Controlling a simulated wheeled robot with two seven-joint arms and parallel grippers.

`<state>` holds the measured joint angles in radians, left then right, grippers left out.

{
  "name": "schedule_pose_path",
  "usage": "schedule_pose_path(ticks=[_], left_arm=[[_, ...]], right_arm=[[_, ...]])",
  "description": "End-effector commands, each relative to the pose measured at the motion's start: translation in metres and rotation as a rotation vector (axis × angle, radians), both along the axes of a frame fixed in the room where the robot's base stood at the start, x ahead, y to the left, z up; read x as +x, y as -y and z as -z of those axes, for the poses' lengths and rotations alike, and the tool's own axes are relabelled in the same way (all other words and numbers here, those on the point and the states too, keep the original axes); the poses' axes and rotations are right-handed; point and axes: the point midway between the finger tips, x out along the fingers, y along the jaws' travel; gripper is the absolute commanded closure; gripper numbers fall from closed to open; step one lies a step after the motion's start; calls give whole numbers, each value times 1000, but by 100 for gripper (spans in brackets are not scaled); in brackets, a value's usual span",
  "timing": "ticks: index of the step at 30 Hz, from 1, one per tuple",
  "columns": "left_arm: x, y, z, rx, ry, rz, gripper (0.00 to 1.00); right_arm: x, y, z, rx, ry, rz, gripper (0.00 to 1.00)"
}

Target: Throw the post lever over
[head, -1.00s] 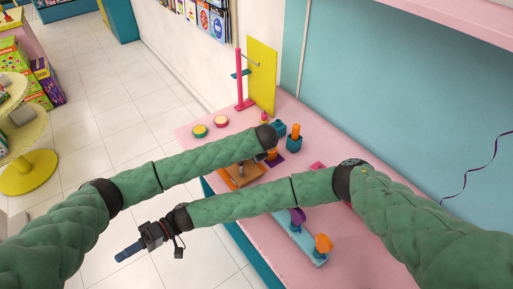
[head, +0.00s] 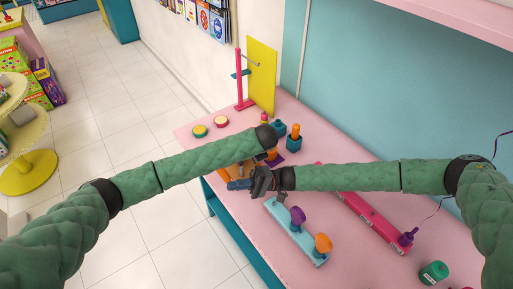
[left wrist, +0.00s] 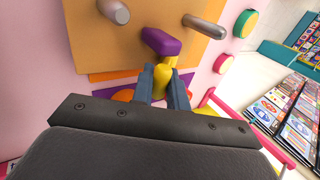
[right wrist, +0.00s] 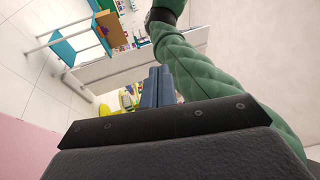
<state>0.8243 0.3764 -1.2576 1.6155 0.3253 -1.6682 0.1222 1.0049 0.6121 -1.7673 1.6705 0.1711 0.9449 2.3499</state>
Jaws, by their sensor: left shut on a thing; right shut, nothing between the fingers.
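My left gripper (left wrist: 160,88) is shut on a yellow post (left wrist: 164,72) with a purple block-shaped top (left wrist: 161,42), which stands out past the fingertips in front of an orange board (left wrist: 150,20). In the head view, this gripper and the post are mostly hidden behind my left forearm's end. My right gripper (head: 236,184) is shut and empty, over the counter's left edge and close below the left one. It also shows in the right wrist view (right wrist: 157,72). A pink upright post (head: 239,80) with a teal crosspiece stands at the counter's far end.
A yellow panel (head: 262,75) stands beside the pink post. On the pink counter (head: 330,215) are a light-blue bar (head: 284,219) with purple and orange knobs, a magenta bar (head: 372,220), a green container (head: 434,272) and round buttons (head: 199,131).

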Motion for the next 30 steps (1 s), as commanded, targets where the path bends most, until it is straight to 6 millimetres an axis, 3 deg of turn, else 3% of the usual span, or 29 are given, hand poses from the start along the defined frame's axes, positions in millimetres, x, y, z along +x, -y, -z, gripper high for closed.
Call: schedule_pose_path(ticks=[1,6,22,25,30], left_arm=[[-3,-1,7,3,-10,0,100],[-3,-1,7,3,-10,0,100],[-4,-1,7,2,-10,0,100],[-4,-1,7,2,-10,0,100],[-4,-1,7,2,-10,0,100]], right_arm=[[9,19,-3,-1,-12,23,100],[30,70,-17,8,-64,80,100],[84,173,-56,100,-332,168,100],[104,186,-52,92,-377,216,100],[125,181,-33,23,-351,297,100]])
